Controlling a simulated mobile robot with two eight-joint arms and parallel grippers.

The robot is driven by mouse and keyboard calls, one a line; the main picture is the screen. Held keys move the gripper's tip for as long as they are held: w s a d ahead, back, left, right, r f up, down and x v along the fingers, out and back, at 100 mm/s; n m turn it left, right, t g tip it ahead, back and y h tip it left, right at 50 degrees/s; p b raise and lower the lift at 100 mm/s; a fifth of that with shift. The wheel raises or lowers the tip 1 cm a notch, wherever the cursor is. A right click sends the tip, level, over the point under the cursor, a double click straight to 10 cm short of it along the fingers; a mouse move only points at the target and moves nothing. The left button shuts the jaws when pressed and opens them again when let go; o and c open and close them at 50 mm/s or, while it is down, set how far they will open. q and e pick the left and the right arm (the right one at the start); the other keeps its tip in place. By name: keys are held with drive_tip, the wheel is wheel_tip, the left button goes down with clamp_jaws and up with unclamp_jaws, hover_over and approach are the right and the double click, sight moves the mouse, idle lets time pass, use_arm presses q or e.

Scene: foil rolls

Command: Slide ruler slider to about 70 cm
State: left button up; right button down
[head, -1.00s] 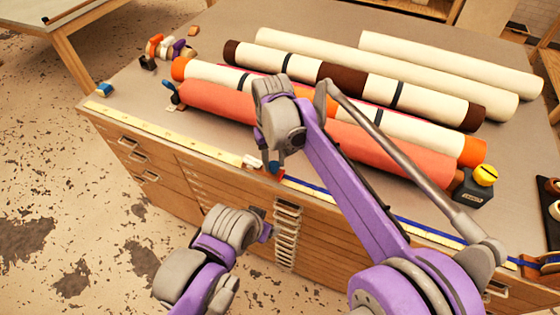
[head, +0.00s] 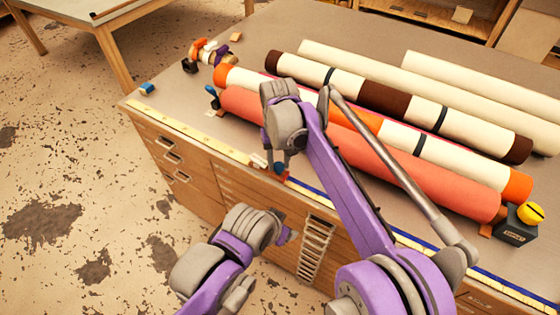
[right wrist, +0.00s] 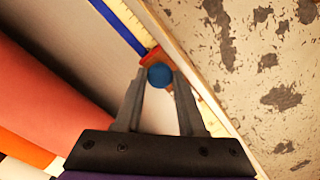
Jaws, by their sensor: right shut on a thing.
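The long yellow ruler (head: 190,128) runs along the table's front edge, with a blue strip (head: 420,246) on its right-hand stretch. The slider shows a red part (head: 283,176) and a pale block (head: 259,161) at the left end of the blue strip. My right gripper (head: 279,168) is over the slider. In the right wrist view its fingers close on a round blue knob (right wrist: 160,75), with the red part (right wrist: 151,56) just beyond. Scale numbers are too small to read. My left gripper (head: 288,235) hangs before the drawers; its fingers do not show clearly.
A coral roll (head: 400,170) and several cream rolls lie on the table behind the ruler. A dark box with a yellow top (head: 517,226) stands at the right. A small blue block (head: 147,88) sits near the left corner. Drawers with handles are below the edge.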

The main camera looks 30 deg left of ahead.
drive_tip(key=c, duration=0.5)
unclamp_jaws()
wheel_tip(320, 180, up, 11)
drive_tip(key=shift+p, duration=0.45)
drive_tip(key=shift+d+f, duration=0.1)
